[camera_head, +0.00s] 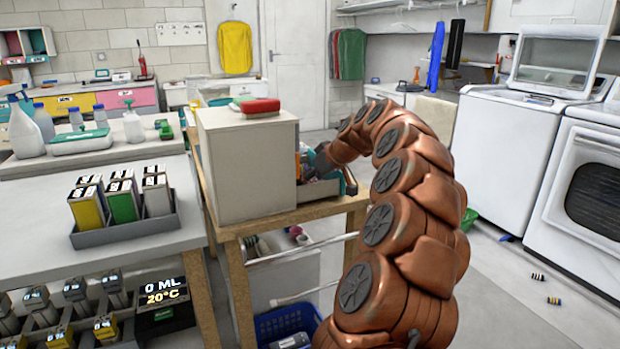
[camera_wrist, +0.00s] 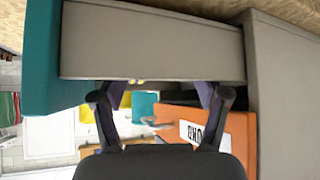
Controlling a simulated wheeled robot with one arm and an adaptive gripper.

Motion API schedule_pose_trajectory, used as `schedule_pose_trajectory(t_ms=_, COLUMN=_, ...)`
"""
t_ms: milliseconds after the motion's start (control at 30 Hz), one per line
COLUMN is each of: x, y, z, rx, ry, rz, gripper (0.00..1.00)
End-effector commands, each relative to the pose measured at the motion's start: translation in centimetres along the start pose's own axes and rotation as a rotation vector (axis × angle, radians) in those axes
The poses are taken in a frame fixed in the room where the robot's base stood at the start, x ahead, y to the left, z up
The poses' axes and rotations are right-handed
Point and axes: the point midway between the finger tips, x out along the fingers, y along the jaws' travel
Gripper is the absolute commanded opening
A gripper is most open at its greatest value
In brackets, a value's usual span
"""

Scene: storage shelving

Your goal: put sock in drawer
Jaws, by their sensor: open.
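My gripper (camera_wrist: 160,97) is open in the wrist view, its two dark fingers apart. A flat grey panel, seemingly the drawer's outer side (camera_wrist: 150,42), is just beyond the fingertips. In the head view a low grey open drawer or bin (camera_head: 318,190) sits on the wooden table, right of a beige box, and my arm reaches down to it. I cannot make out a sock between the fingers. Small striped items, possibly socks, lie on the floor at right (camera_head: 538,277) (camera_head: 554,300).
The beige box (camera_head: 245,170) carries a red-topped item (camera_head: 260,106). An orange lettered item (camera_wrist: 232,130) and a teal block (camera_wrist: 42,60) are near my fingers. A blue basket (camera_head: 288,322) stands below the table. White machines (camera_head: 510,150) line the right; floor between is mostly clear.

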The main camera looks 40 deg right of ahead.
Motion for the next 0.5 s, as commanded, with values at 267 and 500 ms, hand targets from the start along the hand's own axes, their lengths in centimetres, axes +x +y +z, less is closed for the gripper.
schedule_pose_trajectory(t_ms=267, x=-3.1, y=0.1, z=-0.3, rx=-0.002, ry=-0.006, rz=0.000, gripper=0.82)
schedule_pose_trajectory(t_ms=500, x=-8.1, y=0.1, z=-0.6, rx=-0.002, ry=0.000, rz=0.004, gripper=0.82)
